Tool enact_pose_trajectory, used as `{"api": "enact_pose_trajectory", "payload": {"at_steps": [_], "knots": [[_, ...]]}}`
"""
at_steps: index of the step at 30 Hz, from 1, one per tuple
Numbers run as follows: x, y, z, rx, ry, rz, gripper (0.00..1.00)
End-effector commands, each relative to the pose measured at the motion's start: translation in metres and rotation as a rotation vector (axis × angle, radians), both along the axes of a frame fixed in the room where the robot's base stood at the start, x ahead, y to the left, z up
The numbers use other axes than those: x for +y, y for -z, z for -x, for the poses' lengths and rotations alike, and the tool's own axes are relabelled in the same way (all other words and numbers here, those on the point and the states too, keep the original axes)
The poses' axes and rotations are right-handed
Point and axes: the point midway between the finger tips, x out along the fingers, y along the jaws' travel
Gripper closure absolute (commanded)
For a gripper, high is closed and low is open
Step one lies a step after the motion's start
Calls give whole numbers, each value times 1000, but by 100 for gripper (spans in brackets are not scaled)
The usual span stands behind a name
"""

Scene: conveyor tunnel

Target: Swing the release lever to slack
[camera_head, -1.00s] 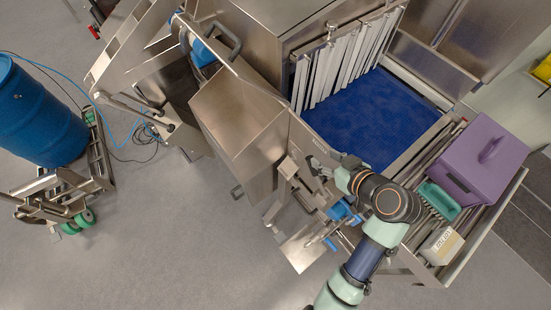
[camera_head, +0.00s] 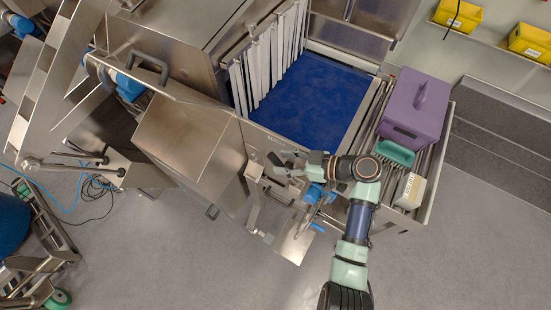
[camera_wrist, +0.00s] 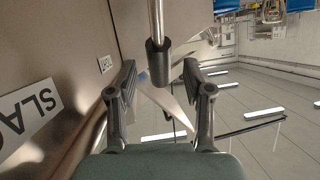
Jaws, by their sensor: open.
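The release lever shows in the wrist view as a steel rod coming down from the top, with a dark cylindrical grip (camera_wrist: 158,63) at its lower end. My gripper (camera_wrist: 158,88) is open, with one finger on each side of the grip and visible gaps to both. The grip appears between or just beyond the fingertips; the depth is hard to tell. A white label (camera_wrist: 28,112) with black letters "SLA", cut off by the frame edge, is on the steel panel at left. In the head view my gripper (camera_head: 285,164) is beside the conveyor's front side; the lever is hard to make out there.
The blue conveyor belt (camera_head: 310,100) runs under a strip curtain (camera_head: 268,58). A purple box (camera_head: 414,106), a green scoop (camera_head: 395,152) and a white carton (camera_head: 410,190) sit on the right-hand rack. A steel hopper (camera_head: 190,135) stands left of my gripper. Open floor lies in front.

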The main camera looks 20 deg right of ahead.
Motion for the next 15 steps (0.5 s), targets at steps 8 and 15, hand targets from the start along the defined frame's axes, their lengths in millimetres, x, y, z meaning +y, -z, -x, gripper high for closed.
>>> {"api": "enact_pose_trajectory", "payload": {"at_steps": [8,15], "knots": [[20,11,-19,1,1,1,49],[20,12,-20,1,1,1,53]]}}
